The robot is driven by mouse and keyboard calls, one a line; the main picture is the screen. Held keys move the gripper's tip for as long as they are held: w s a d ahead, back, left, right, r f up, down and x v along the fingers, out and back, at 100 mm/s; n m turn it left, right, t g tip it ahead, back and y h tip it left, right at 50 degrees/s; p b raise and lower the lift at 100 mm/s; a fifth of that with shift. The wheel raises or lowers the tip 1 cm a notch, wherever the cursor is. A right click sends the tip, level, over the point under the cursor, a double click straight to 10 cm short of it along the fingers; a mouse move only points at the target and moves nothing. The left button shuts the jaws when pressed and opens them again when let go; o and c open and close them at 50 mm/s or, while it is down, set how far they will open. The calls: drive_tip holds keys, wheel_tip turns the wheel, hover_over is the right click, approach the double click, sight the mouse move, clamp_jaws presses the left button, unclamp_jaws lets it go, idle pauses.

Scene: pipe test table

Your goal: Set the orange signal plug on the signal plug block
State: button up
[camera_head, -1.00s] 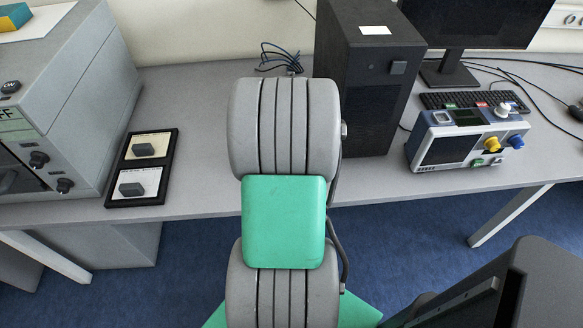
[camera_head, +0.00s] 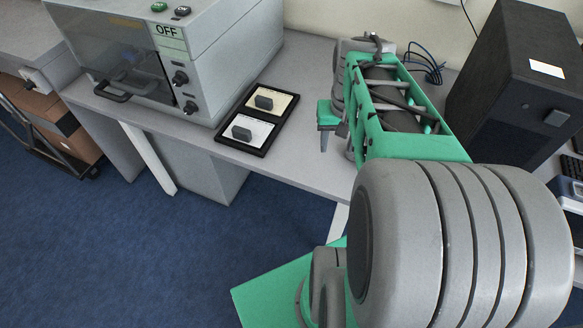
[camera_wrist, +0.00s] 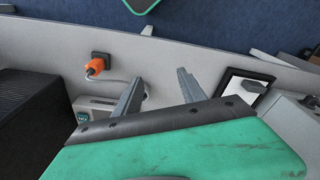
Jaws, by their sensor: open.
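The orange signal plug (camera_wrist: 95,67) shows in the wrist view, left of my fingers, against a small dark block on the grey table. A pale cable curves away from it. The plug is not visible in the head view, where my arm covers part of the table. My gripper (camera_wrist: 160,76) is open and empty, its fingers apart from the plug. It also shows in the head view (camera_head: 323,138), over the table to the right of the black tray. Two dark blocks, one on a cream card (camera_head: 264,103) and one on a white card (camera_head: 241,133), sit in that tray; I cannot tell which block is the signal plug block.
The black tray (camera_head: 228,143) lies beside the grey cabinet marked OFF (camera_head: 200,75). A black computer tower (camera_head: 500,95) stands at the right. The table's front edge drops to blue floor. Bare table (camera_head: 300,75) shows between the tray and my arm.

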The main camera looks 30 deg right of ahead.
drive_tip(key=s+a+f+n+t, duration=0.1)
drive_tip(key=a+n, duration=0.4)
drive_tip(key=a, duration=1.1)
drive_tip(key=shift+s+a+f+t+y, duration=0.2)
drive_tip(key=shift+s+a+t+y, duration=0.05)
drive_tip(key=shift+s+t+y, duration=0.05)
drive_tip(key=r+p, duration=0.2)
drive_tip(key=r, duration=0.1)
drive_tip(key=r+p, duration=0.1)
drive_tip(key=shift+w+r+p, duration=0.25)
drive_tip(key=shift+r+p, duration=0.05)
